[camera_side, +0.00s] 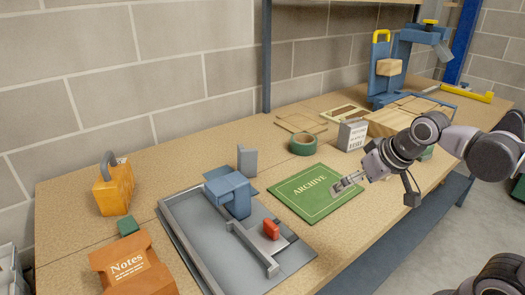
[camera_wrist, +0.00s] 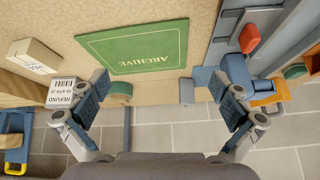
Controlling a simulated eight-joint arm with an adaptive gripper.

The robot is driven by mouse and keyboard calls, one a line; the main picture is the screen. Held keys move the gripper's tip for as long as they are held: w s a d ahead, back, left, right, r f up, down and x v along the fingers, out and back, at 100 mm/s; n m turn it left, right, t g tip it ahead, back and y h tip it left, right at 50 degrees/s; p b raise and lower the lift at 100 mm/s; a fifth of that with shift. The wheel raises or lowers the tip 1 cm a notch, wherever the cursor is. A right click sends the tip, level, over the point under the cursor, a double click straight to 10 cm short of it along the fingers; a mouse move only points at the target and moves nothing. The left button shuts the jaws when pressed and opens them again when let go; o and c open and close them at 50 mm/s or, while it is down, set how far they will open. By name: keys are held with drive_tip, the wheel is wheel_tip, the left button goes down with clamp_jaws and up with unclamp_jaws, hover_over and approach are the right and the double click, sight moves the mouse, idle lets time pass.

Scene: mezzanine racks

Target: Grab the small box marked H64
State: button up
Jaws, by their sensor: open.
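My gripper (camera_side: 346,186) is open and empty above the green ARCHIVE book (camera_side: 312,193). In the wrist view its fingers (camera_wrist: 163,90) are spread wide, with nothing between them. A small pale tan box (camera_wrist: 35,56) with a white label lies left of the book in the wrist view; its marking is too small to read. In the side view I cannot make this box out, and my arm covers part of that area. A white printed box (camera_side: 351,134) stands behind the book; in the wrist view it reads REFUND (camera_wrist: 62,92), partly behind the left finger.
A green tape roll (camera_side: 303,144) sits behind the book. A grey metal tray (camera_side: 195,240) with a blue vise-like block (camera_side: 233,194) and a red piece (camera_side: 271,229) is to the left. An orange padlock-shaped object (camera_side: 113,188) and a Notes packet (camera_side: 130,268) are farther left.

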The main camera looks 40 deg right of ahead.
drive_tip(key=shift+s+a+f+n+t, duration=0.4)
drive_tip(key=shift+s+a+f+n, duration=0.55)
drive_tip(key=shift+a+f, duration=0.25)
drive_tip(key=w+d+r+m+g+h, duration=0.1)
drive_tip(key=w+d+r+m+g, duration=0.1)
drive_tip(key=w+d+m, duration=0.4)
drive_tip(key=w+d+r+m+g+h, duration=0.15)
drive_tip(key=d+m, duration=0.25)
drive_tip(key=d, duration=0.4)
drive_tip(key=w+d+f+m+g, duration=0.1)
drive_tip(key=d+f+m, duration=0.1)
drive_tip(key=d, duration=0.3)
drive_tip(key=w+d+f+m+g+h, duration=0.1)
drive_tip(key=d+f+m, duration=0.2)
drive_tip(key=d, duration=0.3)
drive_tip(key=w+d+f+m+g, duration=0.1)
drive_tip(key=d+f+m, duration=0.2)
drive_tip(key=d, duration=0.2)
drive_tip(key=shift+w+d+g+h, duration=0.15)
drive_tip(key=shift+w+g+h, duration=0.1)
drive_tip(key=shift+g, duration=0.1)
drive_tip(key=shift+d+x, duration=0.2)
drive_tip(key=shift+x, duration=1.15)
drive_tip(key=shift+d+x, duration=0.2)
drive_tip(key=shift+x, duration=1.15)
drive_tip(key=shift+s+r, duration=0.15)
